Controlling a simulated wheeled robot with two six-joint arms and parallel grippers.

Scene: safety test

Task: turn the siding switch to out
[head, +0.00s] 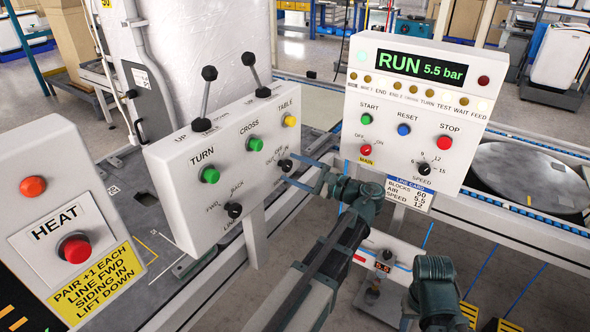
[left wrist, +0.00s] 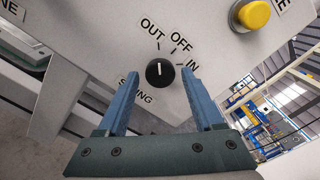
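The siding switch is a small black knob (head: 285,165) at the lower right of the white sloped lever panel (head: 180,160). In the left wrist view the knob (left wrist: 160,73) has a white pointer mark aimed up the picture, nearest the OUT label. OFF and IN are further right, and SIDING is printed below, partly covered by a finger. My left gripper (head: 297,172) is open at the panel. In the left wrist view its blue fingers (left wrist: 160,85) appear on either side of the knob with a gap at each side. My right gripper's fingers do not show.
A yellow TABLE button (head: 290,121), green CROSS button (head: 255,144) and black LINE knob (head: 234,210) are near on the same panel. The RUN console (head: 415,110) stands to the right. The HEAT box (head: 62,225) with a red button is at the left.

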